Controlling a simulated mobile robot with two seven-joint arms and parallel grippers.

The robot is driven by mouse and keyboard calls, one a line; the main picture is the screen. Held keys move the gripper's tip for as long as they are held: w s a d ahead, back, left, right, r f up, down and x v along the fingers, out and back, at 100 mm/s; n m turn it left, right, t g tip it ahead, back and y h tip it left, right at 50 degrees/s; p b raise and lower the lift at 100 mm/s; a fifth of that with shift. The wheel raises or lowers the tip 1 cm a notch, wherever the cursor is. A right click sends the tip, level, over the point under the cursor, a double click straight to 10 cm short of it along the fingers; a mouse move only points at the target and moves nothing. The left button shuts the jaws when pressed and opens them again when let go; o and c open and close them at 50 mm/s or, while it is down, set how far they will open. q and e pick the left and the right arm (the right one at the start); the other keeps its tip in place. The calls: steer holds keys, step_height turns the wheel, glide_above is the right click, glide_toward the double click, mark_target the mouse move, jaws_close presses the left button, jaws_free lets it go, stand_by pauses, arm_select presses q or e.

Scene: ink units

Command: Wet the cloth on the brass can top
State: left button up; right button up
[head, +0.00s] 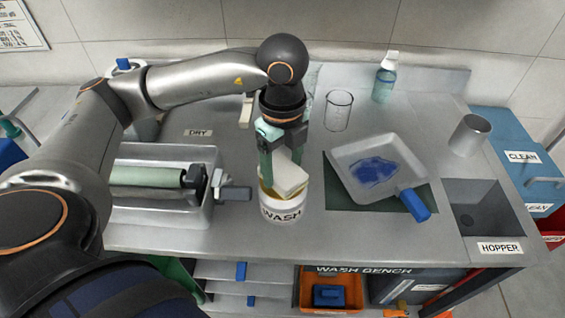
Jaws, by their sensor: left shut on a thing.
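A white can labelled WASH (283,212) stands upright on the steel bench. Its brass-coloured top (267,191) shows beside and under a folded white cloth (291,178). My left gripper (284,158) reaches down from above and is shut on the cloth. The cloth is tilted and is at the can's top; its lower edge seems to touch the brass, but how hard it presses cannot be told. The gripper and cloth hide much of the top. My right gripper is not in view.
A tray with a green roller (148,176) lies left of the can. To the right are a glass beaker (339,111), a spray bottle (384,78), a tray with blue ink (350,150), a metal cup (469,135) and the hopper (484,211). The bench's front edge is close to the can.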

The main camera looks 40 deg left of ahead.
mark_target(282, 170)
arm_select(q)
steer(key=shift+r+p, duration=2.6)
steer(key=shift+r, duration=0.95)
